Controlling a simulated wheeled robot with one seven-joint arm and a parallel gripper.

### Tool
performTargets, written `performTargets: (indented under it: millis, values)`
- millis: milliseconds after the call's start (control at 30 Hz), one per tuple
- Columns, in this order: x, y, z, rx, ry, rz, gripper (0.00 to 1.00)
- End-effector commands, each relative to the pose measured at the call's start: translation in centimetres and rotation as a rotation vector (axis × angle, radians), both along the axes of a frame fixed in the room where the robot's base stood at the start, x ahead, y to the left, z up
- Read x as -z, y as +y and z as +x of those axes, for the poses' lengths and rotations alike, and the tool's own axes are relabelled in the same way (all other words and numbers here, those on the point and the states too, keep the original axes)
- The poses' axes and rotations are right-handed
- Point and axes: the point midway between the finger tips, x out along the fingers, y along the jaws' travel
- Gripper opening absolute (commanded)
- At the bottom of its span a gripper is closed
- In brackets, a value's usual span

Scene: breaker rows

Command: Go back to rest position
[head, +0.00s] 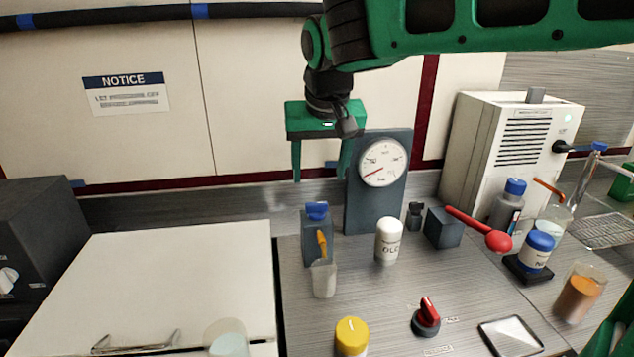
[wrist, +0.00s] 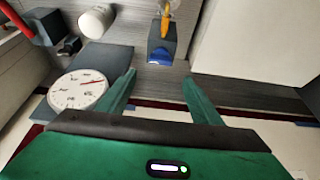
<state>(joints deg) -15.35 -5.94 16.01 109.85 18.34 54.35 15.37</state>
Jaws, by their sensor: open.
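My green gripper (head: 322,176) hangs in the air in front of the back wall, fingers pointing down. Its fingers are apart with nothing between them. In the head view it is just left of the round gauge (head: 382,163) and above a grey block with a blue top (head: 316,240). The wrist view shows both fingertips (wrist: 160,78) spread wide, with the blue-topped block (wrist: 163,48) beyond the gap and the gauge (wrist: 78,90) to the left.
A white bottle (head: 388,241), a clear cup (head: 324,279), a yellow-capped jar (head: 351,337), a red knob (head: 427,316) and a red-ball lever (head: 497,241) stand on the bench. A white cabinet (head: 472,165) is at right. A white panel (head: 180,280) covers the left.

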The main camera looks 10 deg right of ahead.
Motion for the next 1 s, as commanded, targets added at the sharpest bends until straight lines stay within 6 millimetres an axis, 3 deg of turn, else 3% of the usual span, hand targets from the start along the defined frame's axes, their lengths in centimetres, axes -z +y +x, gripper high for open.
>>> performTargets:
  millis: [433,533,667,767,900,1000]
  values:
    - [-0.7,-0.1,-0.3,0.001,0.001,-0.001,0.59]
    - [-0.4,-1.3,-0.5,0.017,0.007,-0.006,0.59]
    - [0.9,-6.1,-1.5,0.075,0.037,-0.028,0.59]
    - [2.5,-11.8,-3.6,0.146,0.081,-0.045,0.59]
    - [5.3,-19.4,-8.1,0.253,0.153,-0.051,0.59]
    - [7.6,-23.9,-12.3,0.327,0.213,-0.037,0.59]
